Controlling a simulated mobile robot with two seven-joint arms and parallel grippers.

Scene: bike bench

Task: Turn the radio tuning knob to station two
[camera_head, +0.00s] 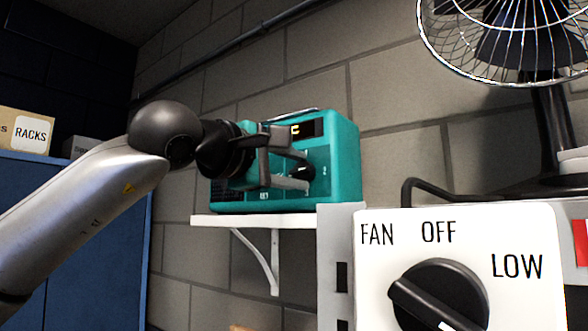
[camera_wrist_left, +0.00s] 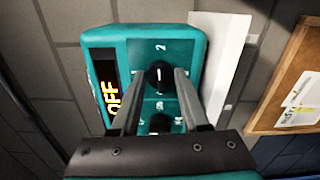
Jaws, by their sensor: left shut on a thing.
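The teal radio (camera_head: 342,150) stands on a white wall shelf in the head view. Its black tuning knob (camera_head: 302,171) is on the front, with a mark "2" to its right. My left gripper (camera_head: 297,163) reaches in from the left, one finger above the knob and one below. In the left wrist view the fingers of my left gripper (camera_wrist_left: 158,84) stand on either side of the knob (camera_wrist_left: 159,73), shut on it. The knob's white pointer line runs roughly toward the "2". The display (camera_wrist_left: 108,90) reads "OFF". A second dark knob (camera_wrist_left: 160,122) lies between the fingers, nearer my palm. My right gripper is out of view.
A fan control panel (camera_head: 530,225) with a large dial (camera_head: 438,295) fills the lower right, below a wire-caged fan (camera_head: 500,40). The white shelf (camera_head: 265,220) has a bracket beneath. A blue cabinet (camera_head: 90,200) stands left. A cork board (camera_wrist_left: 295,80) shows at right.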

